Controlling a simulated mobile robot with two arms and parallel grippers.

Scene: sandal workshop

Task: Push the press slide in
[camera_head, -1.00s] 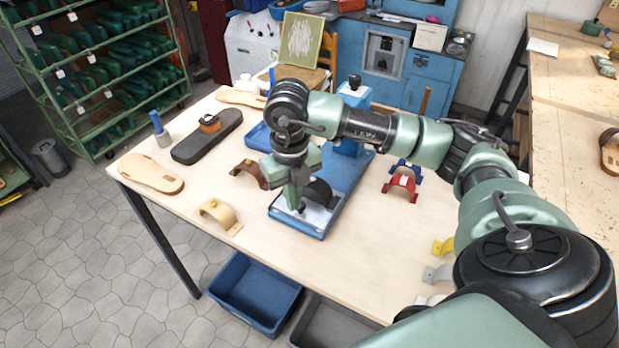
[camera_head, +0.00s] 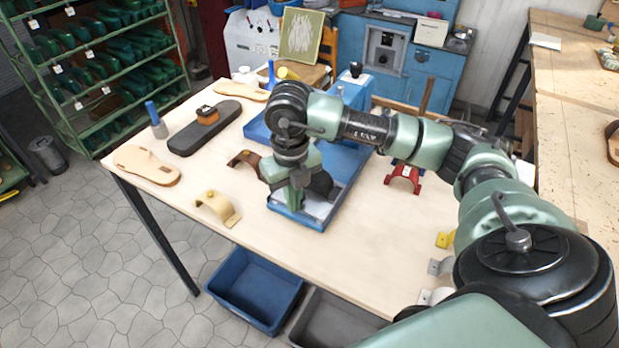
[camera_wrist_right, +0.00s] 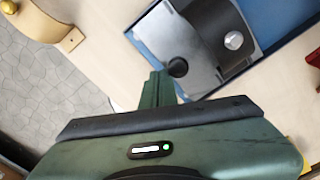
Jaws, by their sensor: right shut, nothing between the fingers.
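The blue press (camera_head: 342,200) stands on the workbench, partly hidden behind my right arm. Its light grey slide plate (camera_head: 317,209) shows in the bed at the near end. In the right wrist view the grey slide (camera_wrist_right: 160,38) carries a black knob (camera_wrist_right: 178,68) at its near edge, and a round silver piece (camera_wrist_right: 233,40) lies farther in, within the blue frame (camera_wrist_right: 272,52). My right gripper (camera_head: 296,208) is shut and empty, pointing down at the slide's near end. Its fingers (camera_wrist_right: 158,88) show close beside the knob; I cannot tell if they touch. My left gripper is out of view.
A tan strap on a form (camera_head: 214,208), a brown one (camera_head: 243,163) and a red one (camera_head: 404,179) stand around the press. Soles (camera_head: 147,165) lie at the left. Bins (camera_head: 254,290) sit below the bench's front edge.

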